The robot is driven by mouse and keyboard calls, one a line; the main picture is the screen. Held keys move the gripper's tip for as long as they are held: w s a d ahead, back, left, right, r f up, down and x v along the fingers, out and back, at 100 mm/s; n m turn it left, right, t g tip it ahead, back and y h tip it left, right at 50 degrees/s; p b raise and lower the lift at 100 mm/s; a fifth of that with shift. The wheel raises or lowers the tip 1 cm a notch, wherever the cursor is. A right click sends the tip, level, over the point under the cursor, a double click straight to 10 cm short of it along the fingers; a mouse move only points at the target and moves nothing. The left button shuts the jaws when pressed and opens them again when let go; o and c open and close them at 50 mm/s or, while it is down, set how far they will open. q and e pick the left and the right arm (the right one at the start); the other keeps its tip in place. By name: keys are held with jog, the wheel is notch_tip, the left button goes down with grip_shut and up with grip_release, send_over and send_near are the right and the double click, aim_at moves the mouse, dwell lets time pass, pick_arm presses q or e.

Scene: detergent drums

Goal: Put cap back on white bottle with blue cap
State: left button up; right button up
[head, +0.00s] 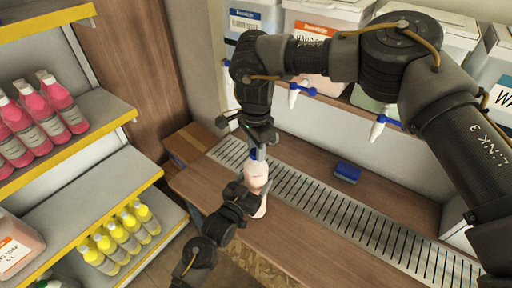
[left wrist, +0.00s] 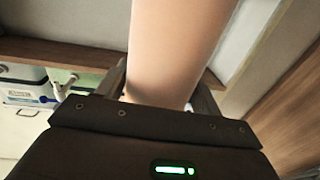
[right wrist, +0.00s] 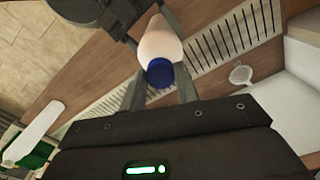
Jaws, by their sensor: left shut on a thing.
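The white bottle (head: 257,178) is upright above the wooden counter's near edge, looking pale pinkish. My left gripper (head: 250,190) is shut around its body, and the bottle fills the middle of the left wrist view (left wrist: 175,50). The blue cap (right wrist: 160,73) sits at the bottle's top end in the right wrist view; only a bit of it shows in the head view (head: 253,155). I cannot tell how firmly it is seated. My right gripper (right wrist: 160,85) is above the bottle, its fingers apart on either side of the cap, with narrow gaps.
A slotted drain grate (head: 310,199) runs along the counter, with a blue sponge (head: 347,172) behind it. Large drums with taps (head: 300,90) stand on a ledge at the back.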

jog(key=c, duration=0.5)
jog(key=m, duration=0.2)
jog(key=shift+m, duration=0.4)
jog(key=m, duration=1)
jog(key=shift+m, duration=0.3)
jog(key=m, duration=0.4)
jog(key=shift+m, duration=0.3)
jog(key=m, duration=1.4)
jog(key=shift+f+m, duration=0.1)
jog(key=shift+m, duration=0.2)
jog(key=m, duration=0.5)
jog(key=o, duration=1.2)
